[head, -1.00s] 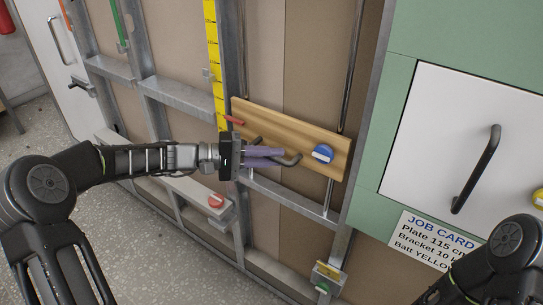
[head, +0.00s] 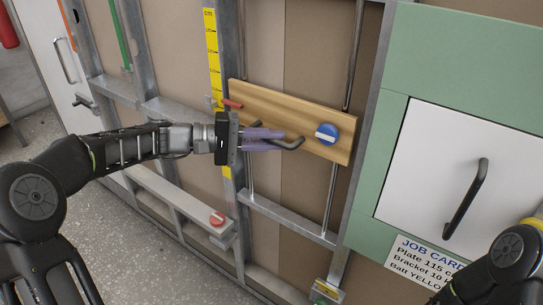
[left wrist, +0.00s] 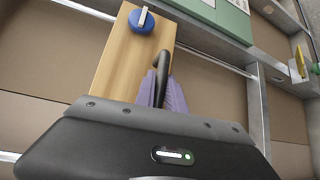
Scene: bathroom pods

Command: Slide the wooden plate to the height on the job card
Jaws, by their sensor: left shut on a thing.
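The wooden plate (head: 300,118) sits on two upright metal rods between wall studs, tilted in the picture. It has a blue round knob (head: 327,134) with a white bar, a dark bar handle (head: 290,143) and a red pointer (head: 232,104) at its left edge. My left gripper (head: 268,140) is shut on the handle with its purple fingers; the left wrist view shows them around it (left wrist: 161,85). A yellow scale (head: 212,50) stands left of the plate; its figures are too small to read. The job card (head: 425,253) reads "Plate 115", its right part hidden by my right arm.
A metal crossbar (head: 290,217) spans below the plate, with clear rod between. A ledge with a red knob (head: 217,219) is lower left. A white door (head: 430,150) with a dark handle in a green panel is at right.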

